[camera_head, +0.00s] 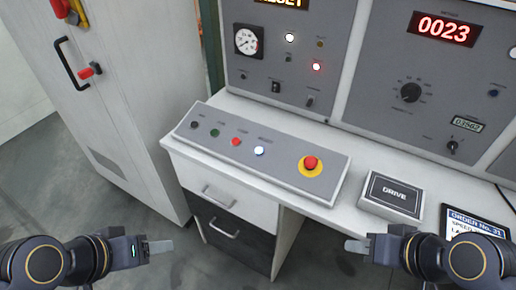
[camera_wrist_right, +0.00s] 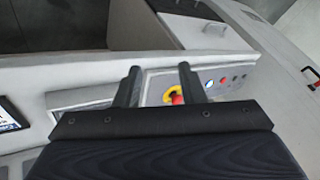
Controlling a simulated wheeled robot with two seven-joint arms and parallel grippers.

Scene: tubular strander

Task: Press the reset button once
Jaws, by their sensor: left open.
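The sloped grey button panel (camera_head: 285,165) sits on the white desk. Its row holds a black knob or button (camera_head: 194,125), a green button (camera_head: 214,133), a red button (camera_head: 236,142) and a lit blue-white button (camera_head: 259,150). The label above the lit button is too blurred to read surely; it looks like RESET. A red mushroom button (camera_head: 311,163) on a yellow disc stands to its right. My left gripper (camera_head: 160,247) is open and empty, in front of the desk at left. My right gripper (camera_head: 357,246) is apart from the panel; its fingers stand apart and empty in the wrist view (camera_wrist_right: 160,68).
A DRIVE box (camera_head: 393,195) and an order tablet (camera_head: 472,224) lie on the desk right of the panel. An upright console with dials and a red 0023 display (camera_head: 443,28) rises behind. A white cabinet (camera_head: 110,85) with a red handle stands at left. Drawers (camera_head: 235,215) are below the panel.

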